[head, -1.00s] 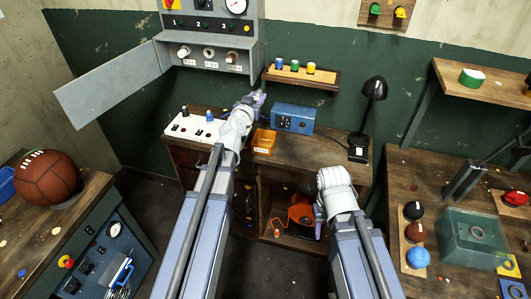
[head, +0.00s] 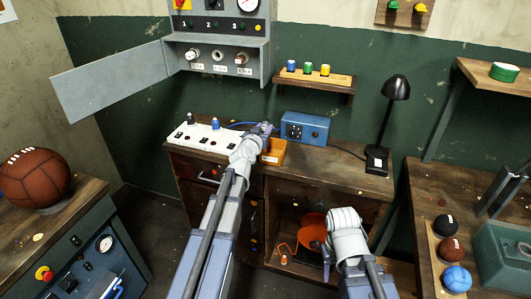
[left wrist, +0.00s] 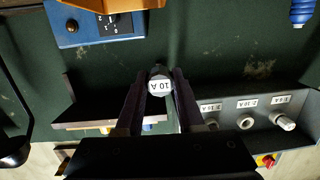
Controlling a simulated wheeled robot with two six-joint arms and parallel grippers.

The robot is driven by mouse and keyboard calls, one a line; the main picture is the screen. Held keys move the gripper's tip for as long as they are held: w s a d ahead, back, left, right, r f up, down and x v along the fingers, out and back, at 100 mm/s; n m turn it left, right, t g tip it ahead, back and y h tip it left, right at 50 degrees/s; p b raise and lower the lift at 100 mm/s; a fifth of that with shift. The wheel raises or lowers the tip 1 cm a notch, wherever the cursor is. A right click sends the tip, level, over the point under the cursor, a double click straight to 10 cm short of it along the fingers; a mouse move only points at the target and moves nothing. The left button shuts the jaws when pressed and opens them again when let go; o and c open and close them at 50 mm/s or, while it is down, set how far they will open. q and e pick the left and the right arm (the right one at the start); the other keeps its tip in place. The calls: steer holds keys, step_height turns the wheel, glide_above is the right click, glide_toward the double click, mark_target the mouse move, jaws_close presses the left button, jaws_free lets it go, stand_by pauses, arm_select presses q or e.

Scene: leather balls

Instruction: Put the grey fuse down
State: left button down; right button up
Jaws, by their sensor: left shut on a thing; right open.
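My left gripper (head: 266,128) is shut on the grey fuse (left wrist: 160,84), whose round end faces the left wrist camera and reads 10 A. In the head view the fuse is too small to make out. The gripper is just behind and above the orange tray (head: 273,152), between the white socket strip and the blue box. My right gripper (head: 327,262) hangs in front of the open cupboard, open and empty, its fingers partly hidden by my wrist.
The white strip (head: 205,134) with a blue plug lies left on the bench. The blue box (head: 305,128) and black lamp (head: 388,120) stand to the right. The wall panel (head: 217,57) has an open door. A small shelf (head: 315,82) holds coloured caps.

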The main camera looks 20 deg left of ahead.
arm_select(q)
step_height(320, 180, down, 3)
steer(key=shift+f+b, duration=0.2)
steer(key=shift+b, duration=0.85)
arm_select(e)
step_height(320, 180, down, 3)
steer(key=shift+f, duration=0.2)
arm_select(q)
step_height(320, 180, down, 4)
steer(key=b, duration=0.3)
steer(key=shift+r+b, duration=0.15)
steer(key=shift+b, duration=0.2)
arm_select(e)
step_height(320, 180, down, 4)
steer(key=shift+r, duration=0.15)
arm_select(q)
steer(key=shift+f+b, duration=0.4)
steer(key=shift+b, duration=0.05)
steer(key=c, duration=0.5)
jaws_free()
arm_select(e)
steer(key=shift+f, duration=0.3)
arm_select(q)
steer(key=shift+r, duration=0.1)
